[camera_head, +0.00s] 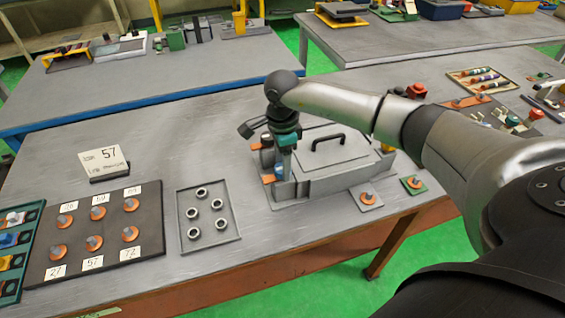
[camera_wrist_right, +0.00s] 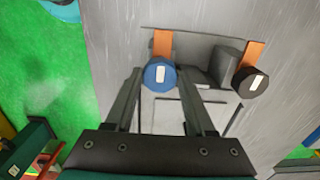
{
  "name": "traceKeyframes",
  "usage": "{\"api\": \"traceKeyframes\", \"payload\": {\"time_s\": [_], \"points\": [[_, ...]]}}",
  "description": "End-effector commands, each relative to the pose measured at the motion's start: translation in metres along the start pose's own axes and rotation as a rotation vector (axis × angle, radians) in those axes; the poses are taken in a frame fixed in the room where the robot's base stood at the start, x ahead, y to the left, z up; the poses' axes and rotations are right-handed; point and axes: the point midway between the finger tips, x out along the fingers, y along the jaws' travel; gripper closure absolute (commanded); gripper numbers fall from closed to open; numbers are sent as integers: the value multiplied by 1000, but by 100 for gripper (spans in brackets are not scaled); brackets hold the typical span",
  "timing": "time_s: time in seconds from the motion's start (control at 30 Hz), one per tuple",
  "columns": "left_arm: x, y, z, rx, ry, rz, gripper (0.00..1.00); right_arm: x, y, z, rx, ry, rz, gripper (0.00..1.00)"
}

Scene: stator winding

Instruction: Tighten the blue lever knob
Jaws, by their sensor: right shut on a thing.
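The blue lever knob (camera_wrist_right: 158,76) shows in the right wrist view as a round blue cap with a white mark, at an orange strip (camera_wrist_right: 163,44). My right gripper (camera_wrist_right: 160,70) has one finger on each side of this knob and is shut on it. In the head view my right gripper (camera_head: 284,172) points down at the left end of a grey box-like fixture (camera_head: 325,172). The knob cannot be made out there, behind the gripper. A black knob (camera_wrist_right: 249,84) sits by a second orange strip (camera_wrist_right: 250,53), to the right in the wrist view. My left gripper is not in view.
The fixture has a black-handled lid (camera_head: 330,150). Left of it are a grey tray (camera_head: 232,238) with several rings, a dark board (camera_head: 78,262) with orange parts, and a sign (camera_head: 104,160) reading 57. An orange part on a grey plate (camera_head: 366,202) lies near the table's front edge.

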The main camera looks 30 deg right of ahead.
Motion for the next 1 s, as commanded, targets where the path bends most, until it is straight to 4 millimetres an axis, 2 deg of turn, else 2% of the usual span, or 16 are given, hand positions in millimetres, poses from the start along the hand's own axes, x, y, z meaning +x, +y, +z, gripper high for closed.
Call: {"api": "traceKeyframes", "payload": {"time_s": [0.03, 0.37, 0.67, 1.0], "points": [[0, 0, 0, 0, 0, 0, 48, 0, 0, 0, 0, 0, 0, 64], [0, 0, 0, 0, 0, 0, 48, 0, 0, 0, 0, 0, 0, 100], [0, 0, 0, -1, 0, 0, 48, -1, 0, 0, 36, 0, 0, 100], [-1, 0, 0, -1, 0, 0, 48, -1, 0, 0, 253, -1, 0, 100]]}}
